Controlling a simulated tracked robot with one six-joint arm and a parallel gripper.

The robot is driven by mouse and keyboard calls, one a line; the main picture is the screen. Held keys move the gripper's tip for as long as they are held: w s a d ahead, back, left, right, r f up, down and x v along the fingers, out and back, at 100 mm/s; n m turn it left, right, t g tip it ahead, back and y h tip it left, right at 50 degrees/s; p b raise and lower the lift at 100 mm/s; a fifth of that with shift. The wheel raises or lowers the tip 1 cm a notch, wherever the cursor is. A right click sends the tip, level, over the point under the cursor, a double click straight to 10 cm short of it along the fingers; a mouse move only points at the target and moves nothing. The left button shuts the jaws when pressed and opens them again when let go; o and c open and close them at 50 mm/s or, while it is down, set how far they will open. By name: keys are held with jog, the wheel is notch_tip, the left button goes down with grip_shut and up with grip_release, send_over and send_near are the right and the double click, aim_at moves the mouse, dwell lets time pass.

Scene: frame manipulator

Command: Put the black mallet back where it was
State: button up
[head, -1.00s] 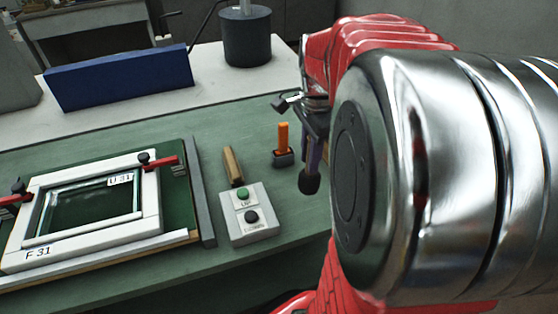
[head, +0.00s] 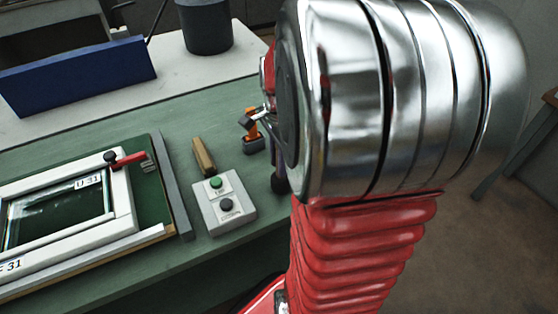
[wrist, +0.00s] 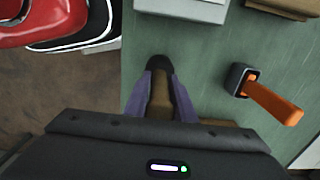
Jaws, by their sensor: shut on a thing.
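My gripper (wrist: 160,82) is shut on the black mallet (wrist: 159,66). In the wrist view the mallet's rounded black end sticks out past my purplish fingers, with a brown part between them. In the head view the mallet's black end (head: 279,183) shows low beside my arm, near the bench's right edge. My arm hides most of the gripper and the rest of the mallet there. I cannot tell whether the mallet touches the bench.
An orange-handled piece (wrist: 270,100) stands in a small black holder right of my gripper. A grey button box (head: 222,203), a wooden block (head: 203,156) and a white frame (head: 122,208) on a green board lie left. Green bench surface (wrist: 215,140) is clear between gripper and holder.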

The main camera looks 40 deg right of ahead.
jog(key=shift+f, duration=0.15)
jog(key=o, duration=1.1)
jog(key=shift+f, duration=0.1)
jog(key=shift+c, duration=0.2)
notch_tip(320, 180, up, 12)
jog(key=shift+r, duration=0.1)
dwell(0.3)
